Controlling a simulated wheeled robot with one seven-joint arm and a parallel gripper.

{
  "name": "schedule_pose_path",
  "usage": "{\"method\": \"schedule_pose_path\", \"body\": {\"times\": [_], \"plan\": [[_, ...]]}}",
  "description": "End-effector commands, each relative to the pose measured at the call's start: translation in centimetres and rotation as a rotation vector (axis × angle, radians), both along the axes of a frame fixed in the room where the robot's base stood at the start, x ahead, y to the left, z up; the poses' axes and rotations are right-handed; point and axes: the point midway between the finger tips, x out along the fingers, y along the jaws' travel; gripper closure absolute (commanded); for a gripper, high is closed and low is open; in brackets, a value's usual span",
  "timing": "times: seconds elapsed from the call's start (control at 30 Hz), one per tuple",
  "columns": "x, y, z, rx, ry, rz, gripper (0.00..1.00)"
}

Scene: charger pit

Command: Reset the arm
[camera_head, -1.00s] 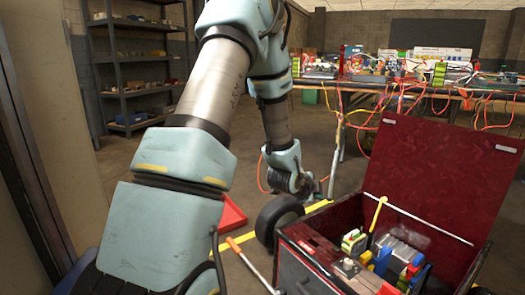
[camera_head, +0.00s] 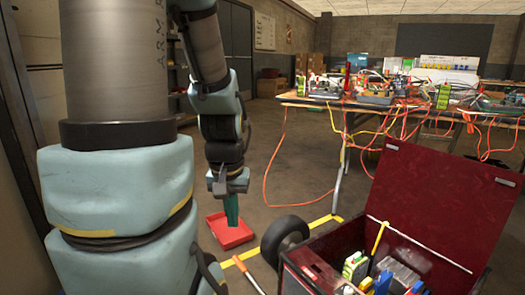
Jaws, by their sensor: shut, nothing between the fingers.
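My arm hangs down in the middle left of the head view, with my gripper (camera_head: 232,220) at its end pointing down. Its narrow teal fingers are together and hold nothing. From this angle the fingertips overlap a red tray (camera_head: 216,235) on the floor. I cannot tell how high above the tray they are.
An open red tool chest (camera_head: 425,205) with tools stands at the lower right, with a black wheel (camera_head: 285,236) beside it. A table (camera_head: 410,108) with electronics and hanging orange cables (camera_head: 268,170) is behind. Yellow tape marks the floor; open floor lies behind the arm.

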Motion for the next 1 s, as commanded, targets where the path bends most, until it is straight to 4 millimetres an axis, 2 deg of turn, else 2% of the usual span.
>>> {"method": "schedule_pose_path", "body": {"times": [0.03,0.3,0.8,1.0], "plan": [[0.0,0.0,2.6,0.000,0.000,-0.001,1.00],[0.0,0.0,10.9,0.000,-0.001,-0.003,1.00],[0.1,0.0,26.1,0.000,-0.001,-0.004,1.00],[0.1,0.0,30.6,0.000,-0.001,-0.004,1.00]]}}
